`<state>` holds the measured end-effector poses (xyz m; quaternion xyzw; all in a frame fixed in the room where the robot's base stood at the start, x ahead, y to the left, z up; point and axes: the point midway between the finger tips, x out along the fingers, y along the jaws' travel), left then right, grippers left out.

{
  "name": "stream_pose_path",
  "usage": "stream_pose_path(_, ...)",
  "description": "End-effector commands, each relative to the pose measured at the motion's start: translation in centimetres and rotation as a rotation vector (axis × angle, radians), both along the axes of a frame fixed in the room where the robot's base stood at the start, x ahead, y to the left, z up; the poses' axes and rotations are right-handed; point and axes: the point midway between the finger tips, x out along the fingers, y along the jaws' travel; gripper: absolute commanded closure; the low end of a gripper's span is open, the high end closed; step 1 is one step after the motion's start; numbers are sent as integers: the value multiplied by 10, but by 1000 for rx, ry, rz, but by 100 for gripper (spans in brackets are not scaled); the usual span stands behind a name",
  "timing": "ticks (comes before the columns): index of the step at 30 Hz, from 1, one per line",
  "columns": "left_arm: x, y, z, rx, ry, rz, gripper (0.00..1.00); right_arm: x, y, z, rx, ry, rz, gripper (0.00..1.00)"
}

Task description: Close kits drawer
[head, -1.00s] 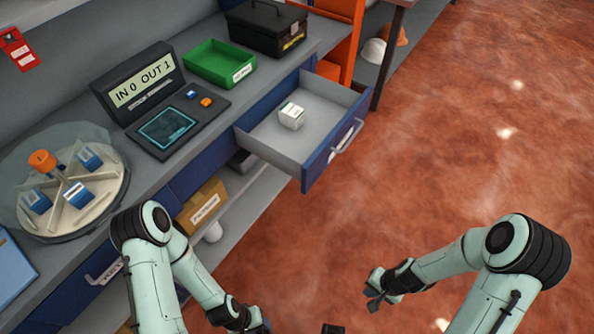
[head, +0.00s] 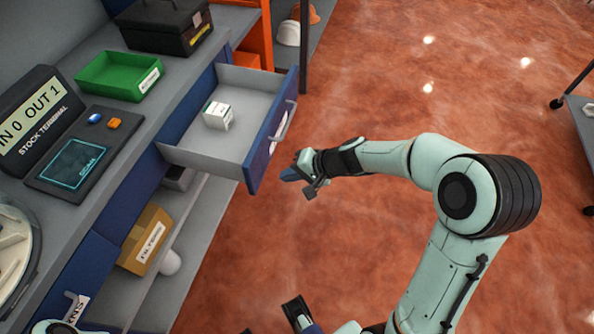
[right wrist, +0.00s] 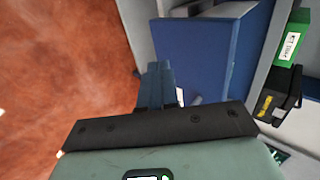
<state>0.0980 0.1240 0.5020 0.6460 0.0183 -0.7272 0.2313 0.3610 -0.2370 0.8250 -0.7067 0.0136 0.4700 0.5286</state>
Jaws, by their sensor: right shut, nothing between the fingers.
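The open drawer (head: 192,155) sticks out from the blue counter, its grey inside in view. A small white box (head: 218,115) sits in it. The drawer's blue front (head: 262,150) carries a metal handle (head: 283,122) and a white label. My right gripper (head: 291,175) is shut and empty, just outside the drawer front near its lower end. In the right wrist view its fingers (right wrist: 155,85) overlap the edge of the blue drawer front (right wrist: 205,55); I cannot tell whether they touch it.
A green tray (head: 118,78), a black toolbox (head: 165,28) and the stock terminal (head: 85,150) stand on the counter. A cardboard box (head: 145,238) sits on the shelf below. Open red floor lies right of the drawer. A cart (head: 580,125) stands at the far right.

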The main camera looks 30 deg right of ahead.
Motion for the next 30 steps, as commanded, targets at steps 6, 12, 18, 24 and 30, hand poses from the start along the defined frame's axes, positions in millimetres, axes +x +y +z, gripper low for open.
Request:
stream_pose_path(6, 3, 0, -3, 1, -9, 2, 57, 27, 24, -26, 0, 1, 4, 100)
stream_pose_path(12, 0, 0, 3, 0, 1, -1, 57, 46, 39, -24, -2, 0, 1, 100)
stream_pose_path(18, -1, 0, 3, -1, 4, -1, 57, 51, 43, -25, -1, 0, -1, 100)
stream_pose_path(24, -1, 0, 3, -1, 4, -1, 57, 51, 43, -25, -1, 0, -1, 100)
stream_pose_path(30, -1, 0, 4, -1, 5, -2, 57, 53, 45, -25, -1, 1, 0, 100)
